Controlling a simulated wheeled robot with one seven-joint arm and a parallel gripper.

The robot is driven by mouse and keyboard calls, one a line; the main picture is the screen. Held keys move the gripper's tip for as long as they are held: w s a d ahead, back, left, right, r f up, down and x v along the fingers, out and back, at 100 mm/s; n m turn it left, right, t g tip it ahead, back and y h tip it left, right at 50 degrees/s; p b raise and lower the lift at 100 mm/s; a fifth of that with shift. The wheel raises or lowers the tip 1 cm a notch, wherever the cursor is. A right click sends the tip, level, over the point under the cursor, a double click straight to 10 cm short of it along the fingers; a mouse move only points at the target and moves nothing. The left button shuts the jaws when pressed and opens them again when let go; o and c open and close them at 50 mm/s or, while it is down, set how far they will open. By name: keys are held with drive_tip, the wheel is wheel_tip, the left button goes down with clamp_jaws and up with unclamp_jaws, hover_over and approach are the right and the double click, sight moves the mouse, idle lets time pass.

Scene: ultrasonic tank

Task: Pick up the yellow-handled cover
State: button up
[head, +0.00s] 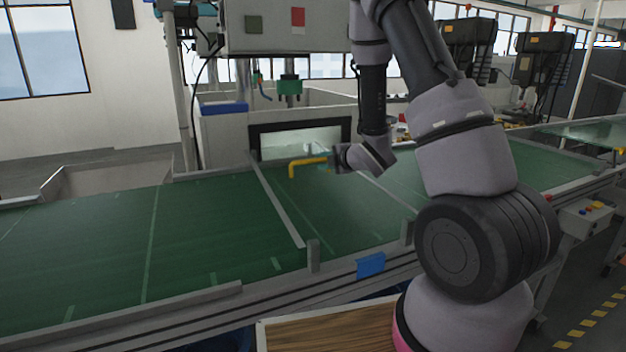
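A yellow bent handle (305,162) shows near the middle of the head view, in front of the pale tank. Its long bar runs level and its left end turns down. I cannot make out which surface is the cover it belongs to. My gripper (331,161) is at the right end of the yellow bar, pointing left. Its fingers are small and dark here. Whether they touch the handle, and whether they are open or shut, cannot be told.
A green conveyor (110,240) with metal rails runs across the view. The tank (225,130) has a dark-framed opening (300,141) behind the handle. A blue block (224,107) lies on its rim. A wooden-topped surface (330,332) is at the front. The left conveyor is clear.

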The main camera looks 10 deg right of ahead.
sight(306, 172)
drive_tip(key=x, duration=1)
drive_tip(key=shift+s+a+r, duration=0.1)
drive_tip(key=shift+a, duration=0.25)
clamp_jaws()
drive_tip(key=shift+r, duration=0.1)
idle(0.8)
